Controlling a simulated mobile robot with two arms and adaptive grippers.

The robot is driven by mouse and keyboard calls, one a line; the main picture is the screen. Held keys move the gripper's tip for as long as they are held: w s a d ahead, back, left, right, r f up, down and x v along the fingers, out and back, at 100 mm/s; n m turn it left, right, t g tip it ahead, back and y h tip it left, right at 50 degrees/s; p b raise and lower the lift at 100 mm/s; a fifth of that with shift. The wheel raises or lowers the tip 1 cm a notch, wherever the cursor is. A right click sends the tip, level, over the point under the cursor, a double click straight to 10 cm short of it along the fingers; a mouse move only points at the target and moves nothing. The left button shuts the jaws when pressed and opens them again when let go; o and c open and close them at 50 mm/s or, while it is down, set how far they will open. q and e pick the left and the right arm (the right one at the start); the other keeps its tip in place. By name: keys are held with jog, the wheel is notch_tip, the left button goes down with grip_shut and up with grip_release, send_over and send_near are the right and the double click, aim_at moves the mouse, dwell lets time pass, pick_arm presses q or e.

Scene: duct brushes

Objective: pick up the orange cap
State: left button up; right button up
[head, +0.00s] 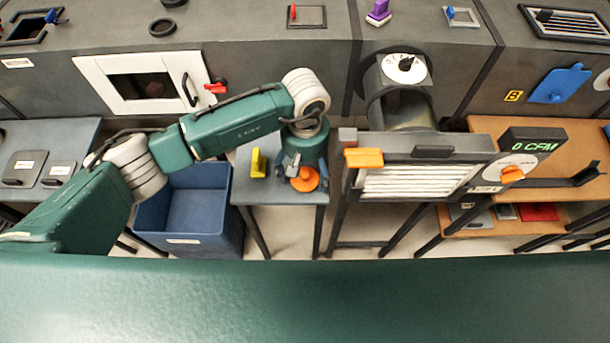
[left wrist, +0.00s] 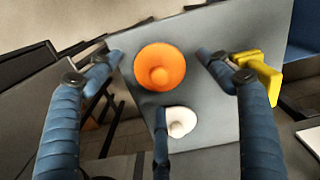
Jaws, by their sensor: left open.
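The orange cap (head: 305,179) is a round disc with a knob in its middle, lying on a small grey table (head: 262,189). In the left wrist view the orange cap (left wrist: 160,68) lies between and beyond my left gripper's spread fingers. My left gripper (head: 299,170) is open and empty just above the cap in the head view, hiding part of it. The left wrist view shows the blue fingers of my left gripper (left wrist: 160,75) apart, with a third finger at the bottom. My right gripper does not show.
A white cap (left wrist: 179,122) lies close to the orange one, partly beside a finger. A yellow block-like piece (head: 258,163) stands on the same table to the left. A blue bin (head: 190,240) stands left of the table. A grey filter unit (head: 420,150) stands to the right.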

pick_arm(q)
jog(key=shift+f, duration=1.2)
jog(key=c, duration=1)
jog(key=shift+r, duration=0.15)
notch_tip(320, 180, up, 32)
jog(key=b, duration=0.2)
jog(key=shift+b, duration=0.3)
